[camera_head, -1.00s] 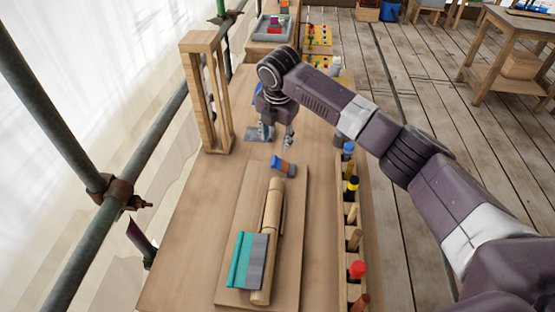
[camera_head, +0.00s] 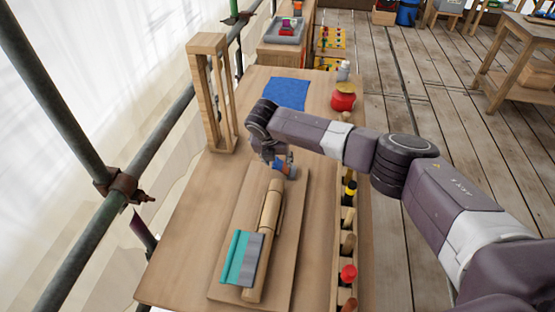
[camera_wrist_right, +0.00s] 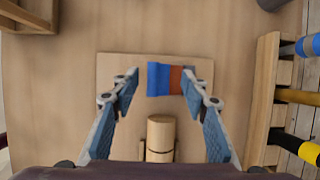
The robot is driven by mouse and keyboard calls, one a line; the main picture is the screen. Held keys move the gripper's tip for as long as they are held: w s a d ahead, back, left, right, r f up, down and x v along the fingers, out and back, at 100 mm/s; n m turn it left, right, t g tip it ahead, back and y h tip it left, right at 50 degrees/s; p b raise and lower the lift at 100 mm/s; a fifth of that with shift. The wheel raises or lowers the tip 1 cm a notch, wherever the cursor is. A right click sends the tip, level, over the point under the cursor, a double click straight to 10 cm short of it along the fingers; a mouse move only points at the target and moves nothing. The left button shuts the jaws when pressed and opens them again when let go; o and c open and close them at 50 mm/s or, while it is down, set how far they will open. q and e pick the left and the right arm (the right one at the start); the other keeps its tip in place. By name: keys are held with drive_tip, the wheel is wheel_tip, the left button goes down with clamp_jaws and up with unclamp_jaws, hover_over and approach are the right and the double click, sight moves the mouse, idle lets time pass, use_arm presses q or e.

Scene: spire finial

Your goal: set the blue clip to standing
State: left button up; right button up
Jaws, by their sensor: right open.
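The blue clip (camera_wrist_right: 159,79) lies on the wooden board beyond the end of the wooden rod (camera_wrist_right: 160,137); an orange-brown part adjoins its right side. In the head view the clip (camera_head: 279,166) is partly hidden by my right gripper (camera_head: 279,160). In the wrist view my right gripper (camera_wrist_right: 161,78) is open, one finger on each side of the clip, and not closed on it. Whether a fingertip touches it I cannot tell. A teal clip (camera_head: 236,258) with a grey part lies across the near end of the rod. My left gripper is not in view.
The board (camera_head: 222,240) lies on the workbench (camera_head: 180,225). A wooden rack (camera_head: 342,262) of several coloured-top tools runs along the right. A tall wooden frame (camera_head: 221,95) stands back left. A blue mat (camera_head: 286,93) and red jar (camera_head: 343,98) are farther back.

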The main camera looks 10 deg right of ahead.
drive_tip(key=shift+w+f, duration=0.15)
drive_tip(key=shift+f, duration=0.15)
drive_tip(key=shift+c, duration=0.2)
drive_tip(key=c, duration=1)
clamp_jaws()
drive_tip(key=shift+s, duration=0.2)
